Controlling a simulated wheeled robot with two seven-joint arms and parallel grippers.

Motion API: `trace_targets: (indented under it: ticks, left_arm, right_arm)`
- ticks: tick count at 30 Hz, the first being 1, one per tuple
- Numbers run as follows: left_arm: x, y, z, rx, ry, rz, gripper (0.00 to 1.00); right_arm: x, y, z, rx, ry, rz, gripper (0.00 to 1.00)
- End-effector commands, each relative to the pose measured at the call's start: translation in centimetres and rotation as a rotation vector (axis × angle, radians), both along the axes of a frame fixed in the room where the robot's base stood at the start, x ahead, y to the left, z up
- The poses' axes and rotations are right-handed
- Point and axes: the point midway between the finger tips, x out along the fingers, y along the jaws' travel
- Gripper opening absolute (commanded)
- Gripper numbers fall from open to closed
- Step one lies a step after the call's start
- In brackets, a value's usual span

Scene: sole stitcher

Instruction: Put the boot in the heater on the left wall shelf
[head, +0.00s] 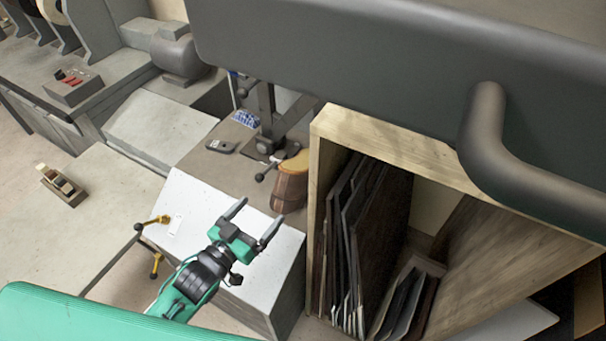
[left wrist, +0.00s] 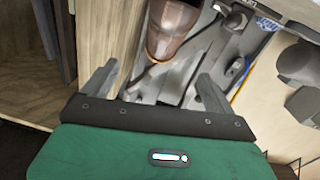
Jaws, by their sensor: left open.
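A brown leather piece that looks like the boot (head: 291,183) stands on the grey work surface beside the wooden rack. It shows larger in the left wrist view (left wrist: 172,30), ahead of the fingers. My left gripper (head: 260,213) is open and empty over the white-topped box, short of the boot and to its lower left in the head view. In the left wrist view the two fingers (left wrist: 153,83) stand wide apart with nothing between them, and the boot is beyond them. My right gripper is not in view. I cannot make out the heater or the left wall shelf.
A wooden rack (head: 322,200) with upright dark sheets stands right of the boot. A black metal stand (head: 268,125) is just behind it. A large dark panel with a handle (head: 487,105) fills the upper right. A hand plane (head: 60,184) lies on the left bench.

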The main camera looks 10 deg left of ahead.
Motion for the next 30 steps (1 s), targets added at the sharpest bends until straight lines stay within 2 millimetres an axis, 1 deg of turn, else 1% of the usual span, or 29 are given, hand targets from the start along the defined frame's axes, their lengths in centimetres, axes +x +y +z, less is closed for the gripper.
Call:
trace_targets:
  ticks: [2, 5, 15, 18, 23, 26, 30]
  left_arm:
    - [0.1, -0.1, -0.1, -0.004, -0.009, 0.001, 0.90]
    - [1.1, -0.5, 0.1, -0.005, -0.014, 0.001, 0.90]
    - [6.1, -2.7, 0.1, -0.002, -0.012, 0.001, 0.90]
    - [7.1, -3.2, 0.0, -0.004, -0.010, 0.000, 0.90]
    - [7.7, -3.5, -0.1, -0.003, -0.010, 0.000, 0.90]
    - [8.5, -3.6, 0.0, -0.004, -0.010, 0.000, 0.90]
    - [10.4, -3.9, 0.0, -0.002, -0.010, 0.000, 0.90]
  right_arm:
    - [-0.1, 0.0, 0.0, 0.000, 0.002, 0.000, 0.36]
    - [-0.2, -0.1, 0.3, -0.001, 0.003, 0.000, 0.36]
    - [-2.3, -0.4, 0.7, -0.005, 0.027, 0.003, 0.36]
    - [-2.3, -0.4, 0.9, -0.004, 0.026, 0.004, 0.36]
    - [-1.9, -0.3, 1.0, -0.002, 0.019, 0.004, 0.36]
    - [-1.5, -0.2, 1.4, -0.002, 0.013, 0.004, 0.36]
    - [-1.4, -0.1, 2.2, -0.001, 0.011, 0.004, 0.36]
